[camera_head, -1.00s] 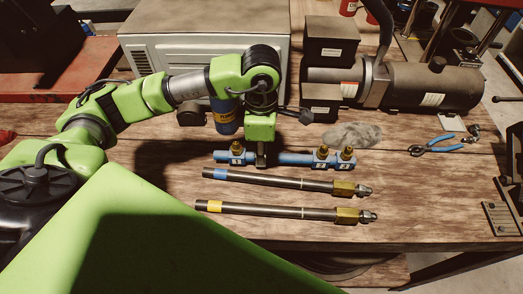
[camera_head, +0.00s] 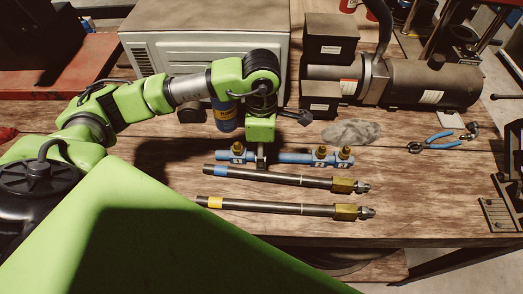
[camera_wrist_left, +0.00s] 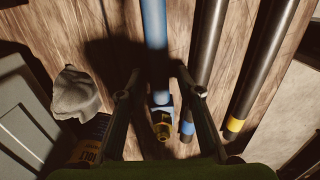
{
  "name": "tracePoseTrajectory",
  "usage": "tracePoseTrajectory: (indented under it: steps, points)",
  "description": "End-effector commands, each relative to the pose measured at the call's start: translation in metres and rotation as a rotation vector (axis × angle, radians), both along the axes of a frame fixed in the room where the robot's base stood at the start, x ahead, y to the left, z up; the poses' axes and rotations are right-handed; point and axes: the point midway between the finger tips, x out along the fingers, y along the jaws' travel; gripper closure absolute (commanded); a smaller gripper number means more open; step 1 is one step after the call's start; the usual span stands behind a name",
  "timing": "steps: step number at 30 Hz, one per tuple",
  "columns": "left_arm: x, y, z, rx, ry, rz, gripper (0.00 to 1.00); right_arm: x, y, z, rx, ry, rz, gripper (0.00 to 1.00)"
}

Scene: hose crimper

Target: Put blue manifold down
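The blue manifold (camera_head: 285,157) lies along the wooden workbench, with one brass fitting near its left end and two near its right end. It also shows in the left wrist view (camera_wrist_left: 154,30), running between my fingers. My left gripper (camera_head: 261,163) points down over the manifold, right of the single fitting. In the left wrist view its two fingers (camera_wrist_left: 158,76) stand apart, one on each side of the manifold, with visible gaps. The gripper looks open. The manifold appears to rest on the bench; exact contact underneath is hidden. My right gripper is not in view.
Two dark hoses with brass ends, one blue-banded (camera_head: 280,178) and one yellow-banded (camera_head: 280,207), lie in front of the manifold. A blue bottle (camera_head: 226,118) stands behind it. A grey cloth (camera_head: 351,132) and blue-handled pliers (camera_head: 436,141) lie right. Bare bench lies left.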

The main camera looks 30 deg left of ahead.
Motion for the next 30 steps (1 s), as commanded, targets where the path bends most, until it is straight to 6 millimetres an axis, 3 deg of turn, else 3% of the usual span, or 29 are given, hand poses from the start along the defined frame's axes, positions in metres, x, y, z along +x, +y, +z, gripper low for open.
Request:
tracePoseTrajectory:
  steps: [5, 16, 22, 30]
  points:
    - [0.002, 0.0, 0.025, -0.001, -0.008, -0.002, 0.67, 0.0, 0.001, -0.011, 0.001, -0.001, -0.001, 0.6]
    - [0.001, 0.0, 0.105, -0.001, -0.006, -0.001, 0.67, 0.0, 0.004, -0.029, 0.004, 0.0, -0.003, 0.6]
    - [0.001, 0.0, 0.119, 0.0, -0.002, 0.001, 0.67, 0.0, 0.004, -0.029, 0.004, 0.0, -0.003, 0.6]
    - [0.0, 0.0, 0.121, 0.0, 0.001, 0.001, 0.67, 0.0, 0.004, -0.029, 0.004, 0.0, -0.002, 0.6]
